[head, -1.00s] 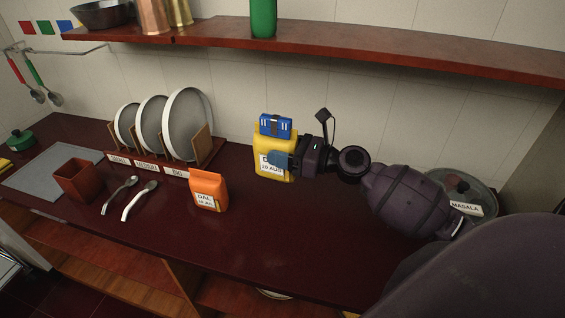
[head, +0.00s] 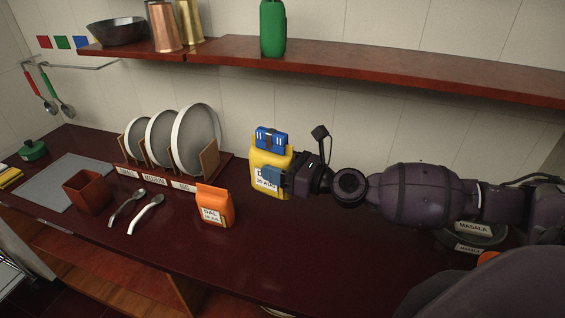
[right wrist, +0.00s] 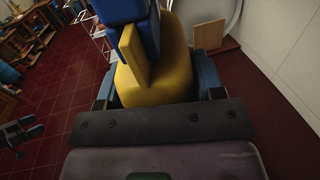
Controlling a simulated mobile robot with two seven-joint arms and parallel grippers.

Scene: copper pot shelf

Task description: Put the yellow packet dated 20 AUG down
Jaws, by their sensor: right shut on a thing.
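The yellow packet (head: 268,157) stands roughly upright at the back of the dark red counter (head: 330,260), near the wall. Its white label reads 20 AUG, partly covered by a gripper finger. A blue clip (head: 271,139) closes its top. My right gripper (head: 276,177) is shut on the packet from the right side. In the right wrist view the yellow packet (right wrist: 165,75) sits between the two blue fingers. I cannot tell whether its bottom touches the counter.
An orange DAL packet (head: 216,207) stands front left of the yellow packet. A plate rack (head: 209,160) with several plates is behind it. Two spoons and a brown box (head: 87,192) lie further left. The shelf (head: 380,76) overhangs.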

